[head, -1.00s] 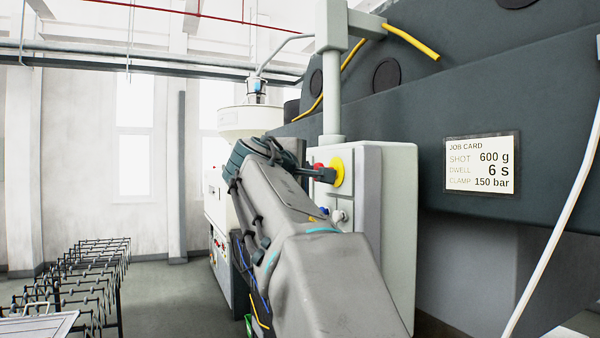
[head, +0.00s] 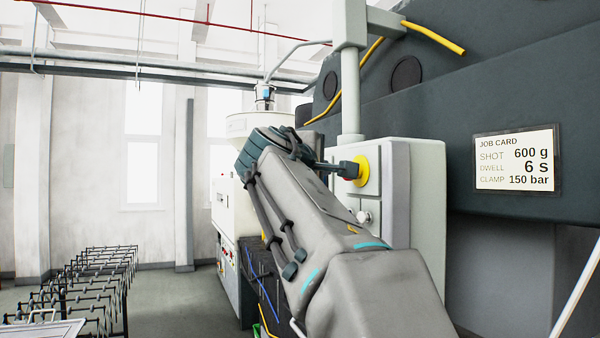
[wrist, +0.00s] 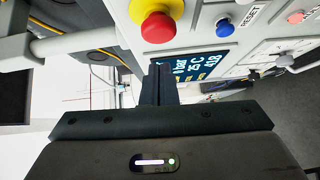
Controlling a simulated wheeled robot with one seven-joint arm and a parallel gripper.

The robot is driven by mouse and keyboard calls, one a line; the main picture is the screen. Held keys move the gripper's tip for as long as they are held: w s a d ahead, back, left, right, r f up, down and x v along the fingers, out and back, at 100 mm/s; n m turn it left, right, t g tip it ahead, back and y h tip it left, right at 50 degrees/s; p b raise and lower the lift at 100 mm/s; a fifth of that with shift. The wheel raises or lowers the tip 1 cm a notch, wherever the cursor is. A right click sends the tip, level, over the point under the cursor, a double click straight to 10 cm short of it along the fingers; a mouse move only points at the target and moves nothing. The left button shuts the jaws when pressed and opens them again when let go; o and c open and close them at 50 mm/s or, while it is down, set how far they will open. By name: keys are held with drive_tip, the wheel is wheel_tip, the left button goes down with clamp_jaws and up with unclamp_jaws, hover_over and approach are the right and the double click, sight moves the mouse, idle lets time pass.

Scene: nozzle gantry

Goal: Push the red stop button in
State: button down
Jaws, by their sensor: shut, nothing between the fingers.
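The red stop button (wrist: 159,27) is a round mushroom head on a yellow collar (wrist: 158,7), at the top of the wrist view. In the head view the yellow collar (head: 362,171) shows on the pale control box (head: 402,205), and my gripper hides most or all of the red head. My gripper (wrist: 160,69) is shut and empty. Its fingertips are just below the red button in the wrist view, in front of the display's left edge. In the head view my gripper (head: 349,169) overlaps the collar. I cannot tell whether it touches the button.
A lit display (wrist: 207,66), a blue button (wrist: 224,27) and a RESET label (wrist: 249,15) sit beside the stop button. A grey post (head: 350,90) rises above the box. A job card (head: 517,160) hangs on the dark machine.

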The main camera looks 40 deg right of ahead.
drive_tip(key=w+b+v, duration=0.1)
drive_tip(key=b+v, duration=0.2)
drive_tip(key=v, duration=0.7)
drive_tip(key=shift+s+a, duration=0.15)
drive_tip(key=shift+a, duration=0.3)
drive_tip(key=shift+f, duration=0.1)
